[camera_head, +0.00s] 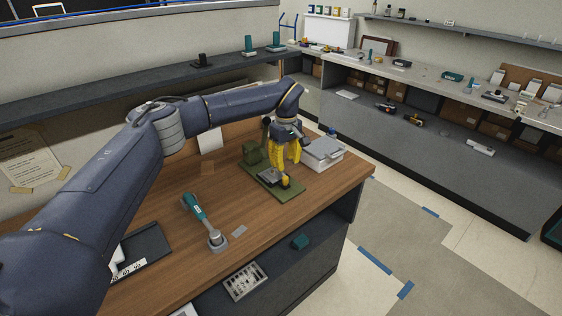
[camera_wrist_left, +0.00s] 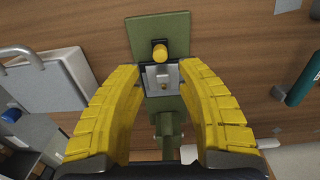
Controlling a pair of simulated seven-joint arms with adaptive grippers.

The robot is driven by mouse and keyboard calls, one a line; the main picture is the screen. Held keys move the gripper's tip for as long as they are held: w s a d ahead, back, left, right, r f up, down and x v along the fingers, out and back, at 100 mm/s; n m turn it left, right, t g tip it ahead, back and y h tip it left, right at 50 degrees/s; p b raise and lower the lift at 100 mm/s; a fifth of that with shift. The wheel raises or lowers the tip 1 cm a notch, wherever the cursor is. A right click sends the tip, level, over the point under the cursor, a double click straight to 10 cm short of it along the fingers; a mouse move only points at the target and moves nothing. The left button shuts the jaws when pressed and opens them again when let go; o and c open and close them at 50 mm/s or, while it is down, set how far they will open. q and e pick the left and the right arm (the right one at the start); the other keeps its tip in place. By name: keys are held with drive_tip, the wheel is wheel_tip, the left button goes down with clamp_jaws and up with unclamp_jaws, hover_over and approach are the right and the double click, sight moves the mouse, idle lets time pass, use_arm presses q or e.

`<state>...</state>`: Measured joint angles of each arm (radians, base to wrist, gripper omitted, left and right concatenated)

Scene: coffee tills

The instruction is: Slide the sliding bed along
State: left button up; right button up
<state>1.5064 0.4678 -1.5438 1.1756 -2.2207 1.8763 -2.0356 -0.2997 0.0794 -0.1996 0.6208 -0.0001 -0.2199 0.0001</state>
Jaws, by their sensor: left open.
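A small olive-green device stands on the wooden counter, with a flat base plate (camera_head: 289,194) and an upright block (camera_head: 252,153) behind it. A grey metal sliding bed (camera_wrist_left: 163,78) with a yellow knob (camera_wrist_left: 160,52) sits on the plate; the knob also shows in the head view (camera_head: 286,181). My left gripper (camera_head: 286,170) points down over the device with its yellow fingers apart and nothing between them. In the left wrist view, the bed and knob lie between and just beyond the fingertips (camera_wrist_left: 157,72). Whether a finger touches the bed cannot be told. My right gripper is not in view.
A white-and-grey box (camera_head: 323,152) with a handle stands close to the right of the device. A teal-handled tool (camera_head: 200,216) lies to the front left. A dark tray (camera_head: 142,250) is at the left. The wooden counter (camera_head: 310,210) is clear in front of the device.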

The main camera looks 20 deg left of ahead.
sight(285, 177)
use_arm(q)
drive_tip(key=shift+f, duration=3.9)
clamp_jaws()
